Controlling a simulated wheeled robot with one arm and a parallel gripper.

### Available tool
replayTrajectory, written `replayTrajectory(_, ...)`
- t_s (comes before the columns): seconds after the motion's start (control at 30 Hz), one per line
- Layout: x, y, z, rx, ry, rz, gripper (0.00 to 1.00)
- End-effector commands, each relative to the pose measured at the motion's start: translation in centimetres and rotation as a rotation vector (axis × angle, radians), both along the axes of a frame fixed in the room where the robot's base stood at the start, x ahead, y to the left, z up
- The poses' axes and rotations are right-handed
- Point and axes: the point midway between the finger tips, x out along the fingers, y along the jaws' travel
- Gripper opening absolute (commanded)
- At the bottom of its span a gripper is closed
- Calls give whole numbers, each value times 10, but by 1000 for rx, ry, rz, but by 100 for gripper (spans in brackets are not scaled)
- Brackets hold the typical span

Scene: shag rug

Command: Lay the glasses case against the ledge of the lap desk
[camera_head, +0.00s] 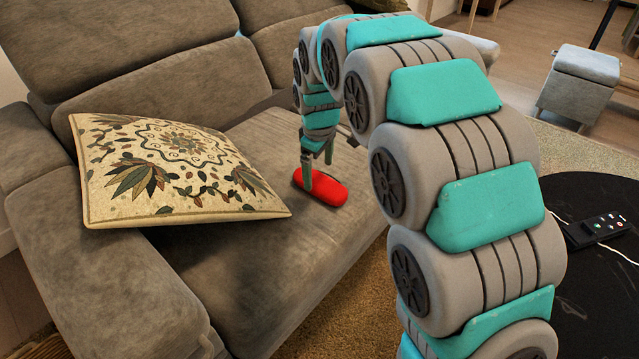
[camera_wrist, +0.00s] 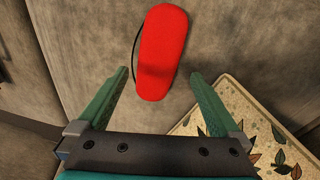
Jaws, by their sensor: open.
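The red, rounded glasses case (camera_head: 326,190) lies on the sofa seat. In the wrist view the case (camera_wrist: 162,45) shows a dark line along its left side. My gripper (camera_head: 318,166) is open above the case, and one finger overlaps its left part in the head view. In the wrist view the gripper (camera_wrist: 160,77) has its fingertips on either side of the case's near end, with gaps and nothing held. I see no clear lap desk or ledge; a cream, cushion-like piece with a leaf pattern (camera_head: 180,165) lies tilted to the left, and its corner (camera_wrist: 235,95) shows lower right in the wrist view.
The grey-brown sofa (camera_head: 270,270) has a backrest behind and an armrest at left. Bare seat lies between the patterned piece and the case. A dark round table (camera_head: 590,290) with a remote (camera_head: 597,229) stands at right. A grey stool (camera_head: 580,85) stands farther back.

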Motion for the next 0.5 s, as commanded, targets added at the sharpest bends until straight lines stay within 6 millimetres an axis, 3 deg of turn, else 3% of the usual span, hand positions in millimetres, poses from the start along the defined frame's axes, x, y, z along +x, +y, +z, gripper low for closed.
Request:
replayTrajectory(0.3, 8, -3, -40, -1, 2, -1, 100)
replayTrajectory(0.5, 11, -2, -47, 1, -1, -1, 100)
